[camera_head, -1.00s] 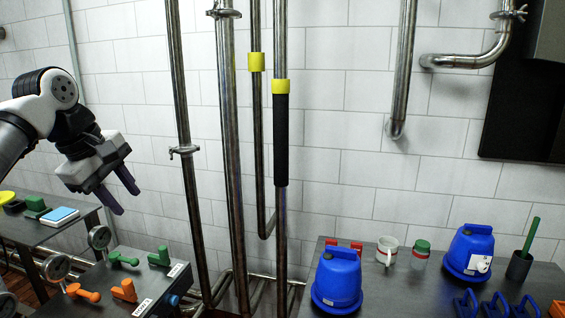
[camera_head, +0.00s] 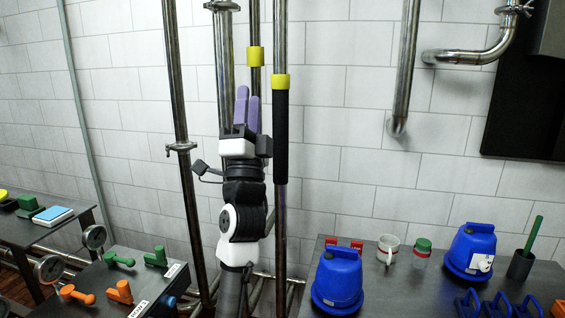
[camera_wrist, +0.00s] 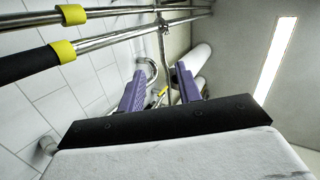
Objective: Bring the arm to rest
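My gripper (camera_head: 247,110) stands upright in the middle of the head view, with its two purple fingers pointing up. My arm rises below it from the bottom edge of the picture. In the wrist view my gripper (camera_wrist: 160,90) has its fingers apart, with nothing between them. It holds nothing.
Vertical metal pipes stand close around my arm, one with a black sleeve (camera_head: 281,135) just right of my gripper. A valve panel (camera_head: 105,290) with green and orange handles is at lower left. A table at right bears blue containers (camera_head: 338,280), a mug (camera_head: 388,248) and a green-lidded jar (camera_head: 422,250).

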